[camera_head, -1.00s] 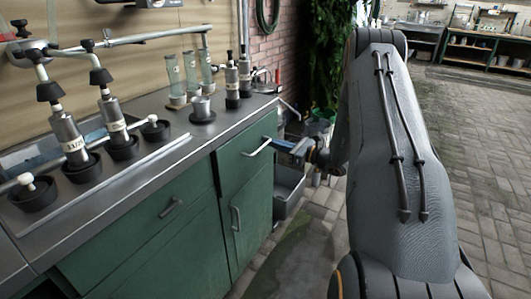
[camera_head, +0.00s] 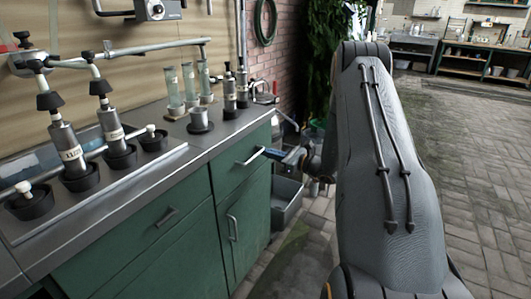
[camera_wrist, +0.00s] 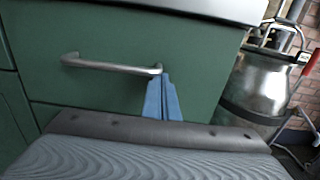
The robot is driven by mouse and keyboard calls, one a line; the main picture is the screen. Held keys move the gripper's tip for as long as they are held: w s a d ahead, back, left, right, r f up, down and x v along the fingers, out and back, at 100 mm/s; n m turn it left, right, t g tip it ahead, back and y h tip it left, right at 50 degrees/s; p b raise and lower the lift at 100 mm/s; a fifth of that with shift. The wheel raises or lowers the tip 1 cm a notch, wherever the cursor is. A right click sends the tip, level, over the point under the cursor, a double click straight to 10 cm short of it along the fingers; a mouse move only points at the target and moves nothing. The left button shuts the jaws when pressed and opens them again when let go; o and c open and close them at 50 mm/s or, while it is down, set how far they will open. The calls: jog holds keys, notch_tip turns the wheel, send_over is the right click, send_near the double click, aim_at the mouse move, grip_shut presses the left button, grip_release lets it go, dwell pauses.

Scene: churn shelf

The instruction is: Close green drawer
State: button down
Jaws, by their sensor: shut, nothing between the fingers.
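The green drawer (camera_head: 228,174) is the top right front of the green cabinet, just below the metal counter, with a metal bar handle (camera_head: 250,157). Its front looks close to flush with the cabinet in the head view, and I see no wide gap. In the wrist view, the drawer front (camera_wrist: 95,93) fills the upper middle, with its handle (camera_wrist: 105,65) running across. My gripper (camera_head: 268,153) is shut and empty. Its blue fingers (camera_wrist: 162,98) are at the right end of the handle; I cannot tell whether they touch it or the front.
A grey bin (camera_head: 285,200) stands right of the cabinet. Another drawer (camera_head: 150,225) and a cabinet door (camera_head: 243,225) are nearby. Glass tubes and metal cylinders stand on the counter (camera_head: 165,175). A metal can (camera_wrist: 262,83) stands right of the drawer. Paved floor (camera_head: 485,170) is open at right.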

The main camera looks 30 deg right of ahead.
jog(key=v, duration=1.4)
jog(key=s+a+r+n+g+p, duration=0.2)
jog(key=s+a+n+g, duration=0.2)
jog(key=a, duration=0.4)
jog(key=s+a+r+n+g+y+p, duration=0.1)
jog(key=s+a+r+n+g, duration=0.3)
jog(key=a, duration=0.5)
jog(key=s+a+r+n+g+p, duration=0.1)
jog(key=s+a+n+g+p, duration=0.15)
jog(key=a+n+g, duration=0.4)
jog(key=s+a+r+n+h+p, duration=0.2)
jog(key=s+r+n+h, duration=0.2)
jog(key=s+n, duration=0.3)
jog(key=s+a+r+n+h+p, duration=0.2)
jog(key=s+n+h, duration=0.4)
jog(key=s, duration=0.6)
notch_tip(320, 180, up, 2)
jog(key=shift+a+r+n+h+p, duration=0.25)
jog(key=shift+a+n+h+p, duration=0.15)
jog(key=shift+a+n, duration=0.4)
jog(key=shift+d+g, duration=0.1)
jog(key=shift+g, duration=0.15)
